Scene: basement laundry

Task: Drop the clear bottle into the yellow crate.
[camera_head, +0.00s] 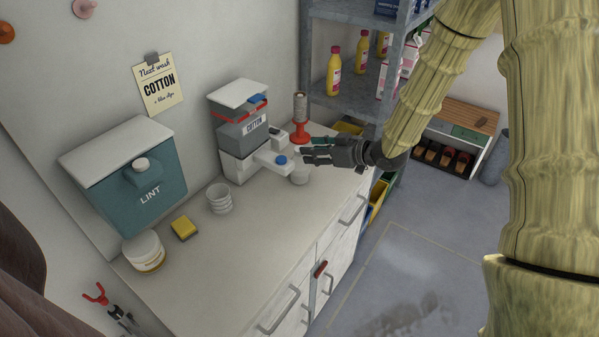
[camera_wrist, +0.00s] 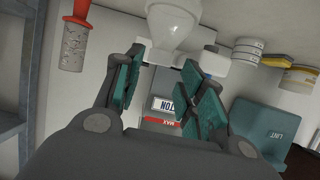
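A pale, see-through vessel, apparently the clear bottle (camera_head: 300,174), stands on the counter by the cotton dispenser, its upper part partly hidden by my gripper (camera_head: 305,152). In the wrist view the bottle (camera_wrist: 174,24) has its wide base away from me and its narrow neck near the gap between my fingertips (camera_wrist: 163,62). My gripper is open, with the fingers apart; I cannot tell whether either touches the neck. A yellow bin, possibly the yellow crate (camera_head: 377,200), shows low beyond the counter's end, partly hidden. Another yellow edge (camera_head: 349,127) shows at the shelf.
The cotton dispenser (camera_head: 240,128) and a red-handled roller (camera_head: 300,108) stand close by. White stacked cups (camera_head: 219,199), a yellow sponge (camera_head: 184,228) and a jar (camera_head: 143,252) stand along the counter (camera_head: 235,255). Grey shelving (camera_head: 345,103) rises behind. Floor to the right is open.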

